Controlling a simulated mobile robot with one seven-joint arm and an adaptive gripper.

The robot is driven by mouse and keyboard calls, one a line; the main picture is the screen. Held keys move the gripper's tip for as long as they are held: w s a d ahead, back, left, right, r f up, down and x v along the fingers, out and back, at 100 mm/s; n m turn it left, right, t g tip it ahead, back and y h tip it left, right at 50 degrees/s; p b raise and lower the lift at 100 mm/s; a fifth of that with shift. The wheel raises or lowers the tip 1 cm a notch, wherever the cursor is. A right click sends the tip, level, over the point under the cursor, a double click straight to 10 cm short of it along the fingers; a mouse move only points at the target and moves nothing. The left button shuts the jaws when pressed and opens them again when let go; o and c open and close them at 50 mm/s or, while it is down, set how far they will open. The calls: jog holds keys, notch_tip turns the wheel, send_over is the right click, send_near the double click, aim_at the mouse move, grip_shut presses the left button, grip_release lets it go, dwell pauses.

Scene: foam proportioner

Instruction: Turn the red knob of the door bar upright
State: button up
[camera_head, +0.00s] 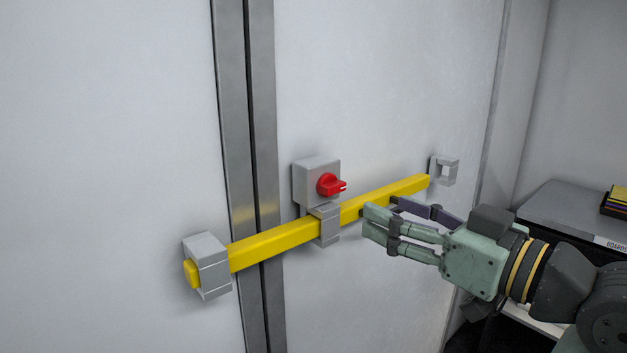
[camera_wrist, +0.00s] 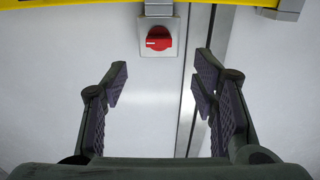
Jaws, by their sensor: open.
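The red knob (camera_head: 329,184) sits on the front of a grey box (camera_head: 307,183) on the door, just above the yellow door bar (camera_head: 285,239). Its grip lies about level, with a white mark at its right end. In the wrist view the red knob (camera_wrist: 158,39) is beyond the fingertips, near the top, its white mark to the left; the yellow bar (camera_wrist: 90,5) runs along the top edge. My gripper (camera_head: 382,213) is open and empty, right of and lower than the knob, in front of the bar's right part, apart from the knob. In the wrist view my gripper (camera_wrist: 163,78) has its fingers spread.
The bar passes through a left grey bracket (camera_head: 208,266) and a middle bracket (camera_head: 326,226); its right end is by an open bracket (camera_head: 444,170). A vertical metal door seam (camera_head: 263,110) stands left of the knob. A dark cabinet (camera_head: 562,212) is at far right.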

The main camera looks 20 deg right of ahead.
aim_at(337, 189)
jog(key=p+x, duration=0.3)
jog(key=x, duration=0.8)
jog(key=shift+d, duration=0.1)
jog(key=shift+c, duration=0.5)
jog(key=c, duration=1.1)
